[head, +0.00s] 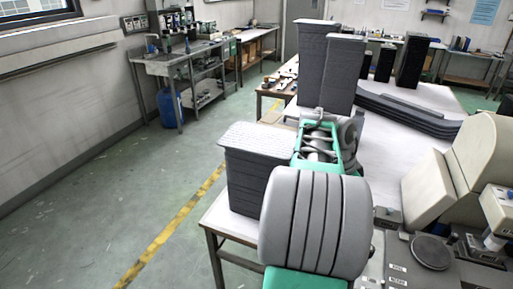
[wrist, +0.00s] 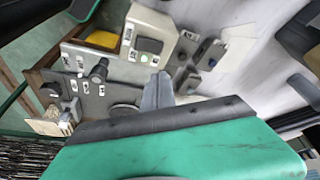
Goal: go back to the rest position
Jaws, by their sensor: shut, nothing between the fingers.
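My gripper (wrist: 158,92) shows in the wrist view as grey fingers held together beyond the dark edge of my green arm housing. The fingers are shut and nothing shows between them. Below and behind them lies a grey panel with knobs and switches (wrist: 95,85); I cannot tell how far away it is. In the head view my grey and green arm rises over the table's near part, and I cannot make out the fingertips there.
A white table (head: 385,135) carries a dark stack of panels (head: 255,185) left of my arm and taller stacks (head: 315,65) behind it. Curved dark panels (head: 410,112) lie farther right. Beige equipment (head: 485,160) stands close at right. The floor (head: 130,185) at left is clear.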

